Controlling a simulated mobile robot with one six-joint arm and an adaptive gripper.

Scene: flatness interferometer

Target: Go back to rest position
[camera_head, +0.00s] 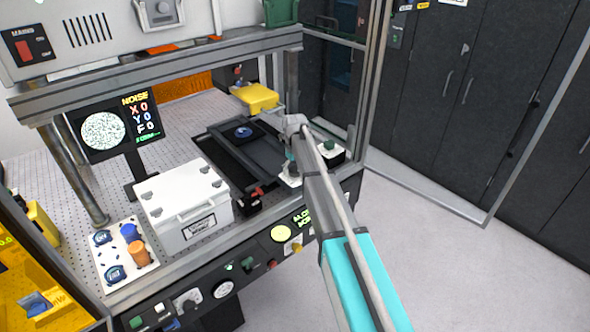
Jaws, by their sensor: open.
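My arm, with a teal cover (365,285) and grey links, reaches from the lower right up to a grey joint (294,123). This joint appears in front of the right side of the instrument bench. I cannot make out my gripper's fingers. No held object shows.
A white lidded case (184,206) stands on the perforated bench, right of a white tray (118,276) with small parts. A dark stage (218,152) bears a blue disc (243,132). A yellow block (258,97) sits behind. A metal-framed door (430,190) stands open at right, with clear floor (450,275) in front.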

